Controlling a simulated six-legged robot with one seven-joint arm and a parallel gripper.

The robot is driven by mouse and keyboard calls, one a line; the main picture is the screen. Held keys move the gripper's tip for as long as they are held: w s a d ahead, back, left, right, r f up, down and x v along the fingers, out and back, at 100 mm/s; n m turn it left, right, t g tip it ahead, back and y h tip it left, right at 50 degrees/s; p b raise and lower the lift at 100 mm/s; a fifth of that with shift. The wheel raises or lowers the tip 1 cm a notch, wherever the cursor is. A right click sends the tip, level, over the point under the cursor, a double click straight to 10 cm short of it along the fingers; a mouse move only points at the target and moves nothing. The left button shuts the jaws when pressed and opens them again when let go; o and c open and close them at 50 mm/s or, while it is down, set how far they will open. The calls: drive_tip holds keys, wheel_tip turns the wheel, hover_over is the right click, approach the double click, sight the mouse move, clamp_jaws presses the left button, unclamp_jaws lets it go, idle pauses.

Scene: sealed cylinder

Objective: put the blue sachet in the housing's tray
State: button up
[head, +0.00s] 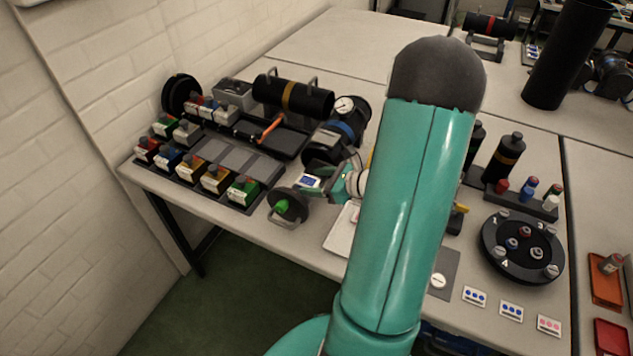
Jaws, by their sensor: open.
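My gripper (322,187) is at the middle of the bench, left of my large teal arm link, with its jaws open. A small white piece with a blue face (310,181), perhaps the blue sachet, lies at the jaws; I cannot tell whether they touch it. The likely housing, a black cylinder with a blue band and a gauge (337,131), lies just behind my gripper. A round dark lid with a green knob and a handle (288,206) is in front of it. I cannot make out the housing's tray; my arm hides part of this area.
Racks of coloured containers (198,172) fill the left of the bench. A black tray with an orange-handled tool (268,130) lies behind them, near a yellow-banded cylinder (293,96). A white tray (341,238) is partly behind my arm. A round carousel (522,247) stands right.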

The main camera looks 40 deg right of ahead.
drive_tip(key=v, duration=1.2)
drive_tip(key=w+a+r+n+g+y, duration=0.15)
drive_tip(key=a+r+n+g, duration=0.25)
drive_tip(key=a+n, duration=0.5)
drive_tip(key=w+a+r+n+g, duration=0.2)
drive_tip(key=a+r+n+g, duration=0.2)
drive_tip(key=a+n, duration=0.55)
drive_tip(key=s+a+r+n+h, duration=0.2)
drive_tip(key=a+r+n+h, duration=0.1)
drive_tip(key=a+n, duration=0.3)
drive_tip(key=s+a+r+n+t+h, duration=0.1)
drive_tip(key=s+a+r+n+h, duration=0.1)
drive_tip(key=a+r+n, duration=0.4)
drive_tip(key=shift+a+n+h, duration=0.55)
drive_tip(key=shift+a+n, duration=0.2)
drive_tip(key=shift+a, duration=0.15)
drive_tip(key=shift+d, duration=0.15)
